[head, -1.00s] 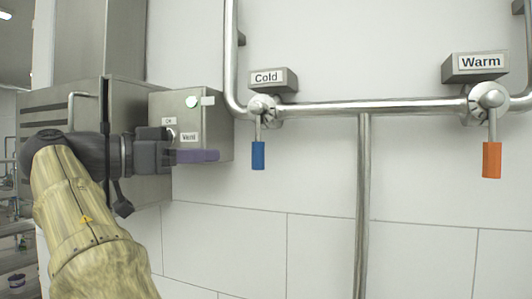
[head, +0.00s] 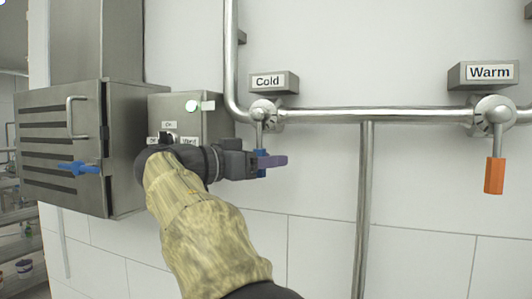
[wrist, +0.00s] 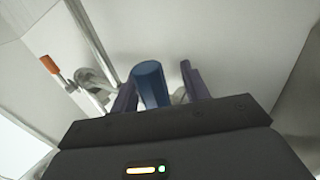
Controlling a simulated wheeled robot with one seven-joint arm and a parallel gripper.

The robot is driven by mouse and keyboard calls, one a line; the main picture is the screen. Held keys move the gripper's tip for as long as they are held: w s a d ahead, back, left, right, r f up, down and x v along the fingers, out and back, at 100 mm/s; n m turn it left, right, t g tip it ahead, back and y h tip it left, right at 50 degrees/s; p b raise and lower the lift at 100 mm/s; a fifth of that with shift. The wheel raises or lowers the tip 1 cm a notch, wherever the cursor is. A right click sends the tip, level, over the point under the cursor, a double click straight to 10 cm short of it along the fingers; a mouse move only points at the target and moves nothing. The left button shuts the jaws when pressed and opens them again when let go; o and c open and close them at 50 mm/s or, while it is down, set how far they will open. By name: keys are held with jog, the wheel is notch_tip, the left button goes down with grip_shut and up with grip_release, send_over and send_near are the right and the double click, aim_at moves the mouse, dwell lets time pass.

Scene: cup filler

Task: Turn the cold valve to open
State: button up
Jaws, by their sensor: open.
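The cold valve (head: 262,112) sits on the pipe under the "Cold" label (head: 272,81). Its lever hangs down and ends in a blue handle (head: 261,155). My gripper (head: 270,162) is at the blue handle and partly covers it in the head view. In the wrist view the blue handle (wrist: 151,84) stands between the two purple fingers of my gripper (wrist: 158,90), nearer the left finger. The fingers are apart, and I cannot tell whether the left one touches the handle.
The warm valve (head: 494,112) with its orange handle (head: 494,175) is to the right. A vertical pipe (head: 364,210) runs down between the valves. A metal control box (head: 195,112) and a louvred cabinet (head: 62,140) are on the left. The tiled wall is close behind.

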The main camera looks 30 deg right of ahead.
jog(key=shift+s, duration=0.25)
jog(key=shift+d, duration=0.15)
grip_shut()
